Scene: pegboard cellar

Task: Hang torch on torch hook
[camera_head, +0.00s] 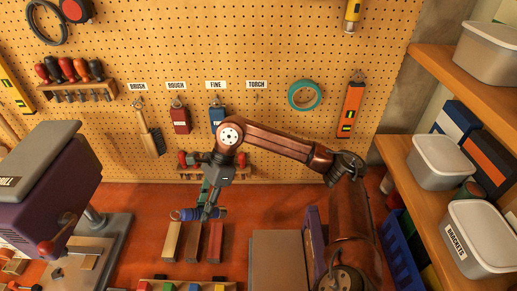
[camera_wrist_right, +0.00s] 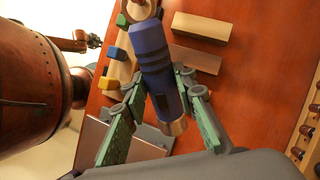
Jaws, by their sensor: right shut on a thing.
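The torch (camera_head: 190,214) is blue with a copper-coloured end and lies roughly level in my right gripper (camera_head: 208,211), above the red bench. In the right wrist view the torch (camera_wrist_right: 153,58) shows dark bands, and the green fingers of my right gripper (camera_wrist_right: 160,108) are shut on it from both sides. The TORCH label (camera_head: 257,84) is on the pegboard, up and to the right of the gripper. A small hook (camera_head: 257,98) hangs below the label with nothing on it.
A brush (camera_head: 150,135), a red block (camera_head: 180,118) and a blue block (camera_head: 217,116) hang left of the torch hook; a teal tape roll (camera_head: 305,95) hangs right. A purple machine (camera_head: 45,195) stands at left. Grey bins (camera_head: 440,160) line the right shelves.

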